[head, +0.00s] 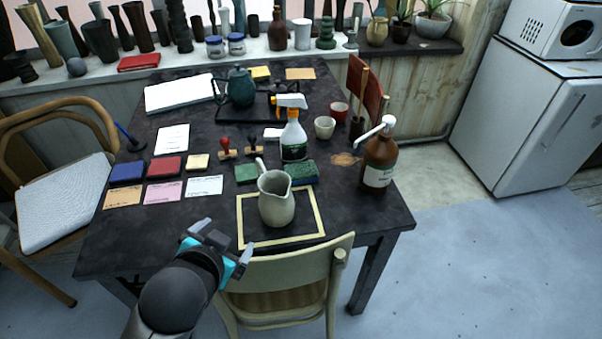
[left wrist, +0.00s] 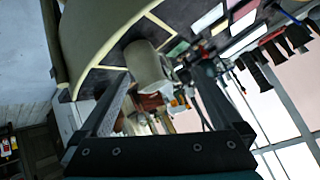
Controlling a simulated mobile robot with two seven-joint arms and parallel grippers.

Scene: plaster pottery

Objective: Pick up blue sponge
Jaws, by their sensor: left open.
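A sponge with a dark green top and a bluish side (head: 303,174) lies on the dark table, behind and right of a cream pitcher (head: 277,203). The pitcher hides part of its left end. A green sponge (head: 246,174) lies left of it, behind the pitcher. A flat blue pad (head: 127,172) lies at the table's left; I cannot tell if it is a sponge. My left gripper (head: 226,241) is open and empty, over the table's front edge, in front and left of the pitcher. The pitcher also shows in the left wrist view (left wrist: 146,66). My right gripper is not in view.
The pitcher stands inside a yellow square outline. A spray bottle (head: 293,138) stands behind the sponges, and a brown pump bottle (head: 379,160) stands to the right. A chair (head: 290,270) stands at the front edge. The table's front left is clear.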

